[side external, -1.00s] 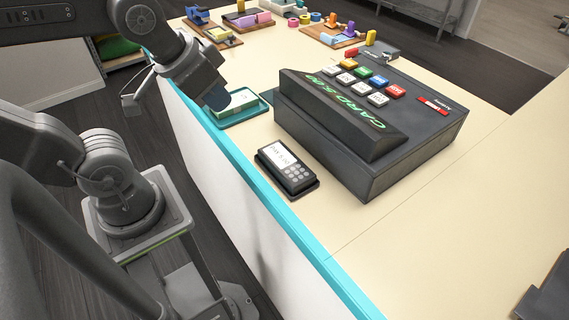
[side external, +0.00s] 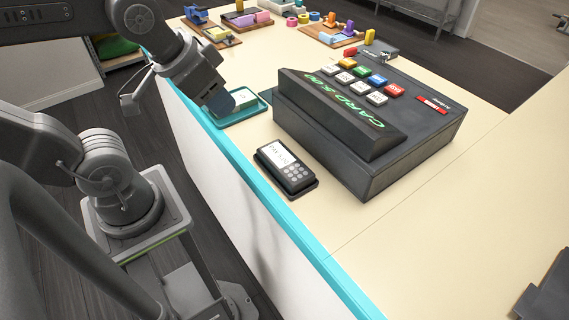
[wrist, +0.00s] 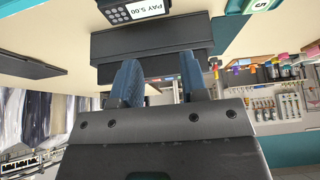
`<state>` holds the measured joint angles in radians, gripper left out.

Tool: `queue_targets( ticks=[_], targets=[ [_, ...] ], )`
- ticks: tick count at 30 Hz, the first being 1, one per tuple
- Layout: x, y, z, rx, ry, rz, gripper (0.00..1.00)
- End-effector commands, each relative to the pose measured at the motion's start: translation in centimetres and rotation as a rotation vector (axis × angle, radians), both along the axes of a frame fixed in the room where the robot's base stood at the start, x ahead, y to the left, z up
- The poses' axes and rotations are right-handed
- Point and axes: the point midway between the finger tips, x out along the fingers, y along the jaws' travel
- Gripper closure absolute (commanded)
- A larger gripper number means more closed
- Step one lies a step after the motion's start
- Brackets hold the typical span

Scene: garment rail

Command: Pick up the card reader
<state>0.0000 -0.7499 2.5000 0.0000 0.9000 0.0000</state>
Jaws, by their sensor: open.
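The card reader (side external: 286,167) is a dark handheld unit with a lit white screen and a grey keypad. It rests in a black holder on the counter, in front of the big dark register. In the wrist view the card reader (wrist: 127,11) shows at the top edge, partly cut off, with "PAY 5.00" on its screen. My gripper (side external: 222,101) is over the teal tray, up and left of the card reader and apart from it. In the wrist view my gripper (wrist: 160,75) has its two blue fingers spread with nothing between them.
The dark register (side external: 375,125) with coloured keys stands close behind the card reader. A teal tray (side external: 258,112) with a pale green item lies beside the register. Small boards with coloured items (side external: 212,34) are at the back. The counter's right front (side external: 400,245) is clear.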

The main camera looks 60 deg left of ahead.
Motion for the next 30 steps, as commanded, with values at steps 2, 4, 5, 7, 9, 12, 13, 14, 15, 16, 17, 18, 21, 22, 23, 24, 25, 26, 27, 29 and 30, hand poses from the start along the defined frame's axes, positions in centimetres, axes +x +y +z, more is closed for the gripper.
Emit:
queue_targets(
  ticks=[2,4,5,7,9,12,13,14,15,16,17,18,21,22,23,24,25,26,27,29,30],
  targets=[
    [0.0,0.0,0.0,0.0,0.0,0.0,0.52],
    [0.0,0.0,0.0,0.0,0.0,0.0,0.45],
    [0.0,0.0,0.0,0.0,0.0,0.0,0.43],
    [0.0,0.0,0.0,0.0,0.0,0.0,0.36],
    [0.0,0.0,0.0,0.0,0.0,0.0,0.29],
    [0.0,0.0,0.0,0.0,0.0,0.0,0.2],
    [0.0,0.0,0.0,0.0,0.0,0.0,0.17],
    [0.0,0.0,0.0,0.0,0.0,0.0,0.14],
    [0.0,0.0,0.0,0.0,0.0,0.0,0.1],
    [0.0,0.0,0.0,0.0,0.0,0.0,0.07],
    [0.0,0.0,0.0,0.0,0.0,0.0,0.06],
    [0.0,0.0,0.0,0.0,0.0,0.0,0.06],
    [0.0,0.0,0.0,0.0,0.0,0.0,0.06],
    [0.0,0.0,0.0,0.0,0.0,0.0,0.06],
    [0.0,0.0,0.0,-0.001,0.001,0.003,0.06],
    [0.1,0.0,0.0,-0.007,0.004,0.011,0.06],
    [0.2,-0.1,0.1,-0.013,0.009,0.022,0.06],
    [0.3,-0.1,0.1,-0.024,0.016,0.041,0.06],
    [0.6,-0.2,0.1,-0.044,0.031,0.076,0.06],
    [1.1,-0.5,0.2,-0.085,0.06,0.153,0.06],
    [1.6,-0.6,0.2,-0.118,0.085,0.218,0.06]
  ],
)
